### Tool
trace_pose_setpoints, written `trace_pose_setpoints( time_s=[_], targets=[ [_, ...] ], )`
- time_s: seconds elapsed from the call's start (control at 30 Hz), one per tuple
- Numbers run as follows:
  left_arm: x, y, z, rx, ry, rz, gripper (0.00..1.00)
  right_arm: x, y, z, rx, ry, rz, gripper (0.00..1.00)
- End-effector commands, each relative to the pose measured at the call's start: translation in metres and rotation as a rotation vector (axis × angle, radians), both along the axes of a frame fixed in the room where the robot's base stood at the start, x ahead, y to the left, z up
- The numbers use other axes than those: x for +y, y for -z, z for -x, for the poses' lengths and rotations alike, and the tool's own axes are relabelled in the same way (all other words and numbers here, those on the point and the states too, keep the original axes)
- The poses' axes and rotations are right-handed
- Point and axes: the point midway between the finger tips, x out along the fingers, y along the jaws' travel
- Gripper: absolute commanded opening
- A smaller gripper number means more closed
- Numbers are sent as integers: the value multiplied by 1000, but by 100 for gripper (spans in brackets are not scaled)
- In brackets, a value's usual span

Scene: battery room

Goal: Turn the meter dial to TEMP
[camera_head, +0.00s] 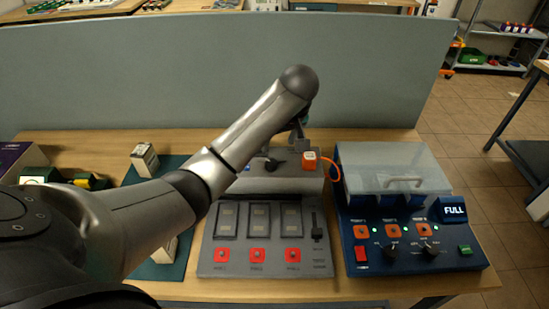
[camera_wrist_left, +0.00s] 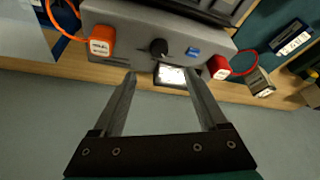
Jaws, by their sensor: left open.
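The grey meter unit (camera_head: 262,183) stands behind the panel with three dark modules on the wooden bench. Its black dial (camera_head: 274,164) shows near the gripper. In the left wrist view, the black dial (camera_wrist_left: 158,48) sits on the grey face, between an orange plug (camera_wrist_left: 101,42) and a red plug (camera_wrist_left: 219,67), with a lit white screen (camera_wrist_left: 170,76) beside it. My left gripper (camera_head: 298,138) is partly hidden by its own arm in the head view. In the wrist view its fingers (camera_wrist_left: 160,76) are open and empty, tips just short of the dial. The dial's labels are unreadable.
A blue charger box (camera_head: 412,262) with a clear lid and a FULL display stands close on the right. An orange cable (camera_head: 332,167) loops beside the meter. A grey partition (camera_head: 230,75) rises behind the bench. A small white box (camera_head: 145,159) stands on the left.

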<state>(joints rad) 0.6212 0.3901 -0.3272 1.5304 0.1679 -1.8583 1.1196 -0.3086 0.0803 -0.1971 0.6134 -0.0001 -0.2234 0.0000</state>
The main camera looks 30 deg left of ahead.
Motion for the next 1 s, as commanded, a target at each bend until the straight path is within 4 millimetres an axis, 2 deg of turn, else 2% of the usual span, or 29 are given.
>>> trace_pose_setpoints(
  time_s=[0.03,0.17,0.5,0.73,1.0],
  targets=[
    [4,13,-1,5,-1,-1,76,0,2,5,7,-1,1,50],
    [13,38,-8,4,-2,-1,76,0,5,5,8,-1,1,50],
    [31,92,-21,2,0,-1,76,2,13,-17,-30,-3,-4,50],
    [36,108,-26,-1,0,1,76,2,17,-16,-29,-4,-5,50],
    [37,110,-27,-2,2,0,76,2,18,-11,-20,-4,-4,50]
  ],
)
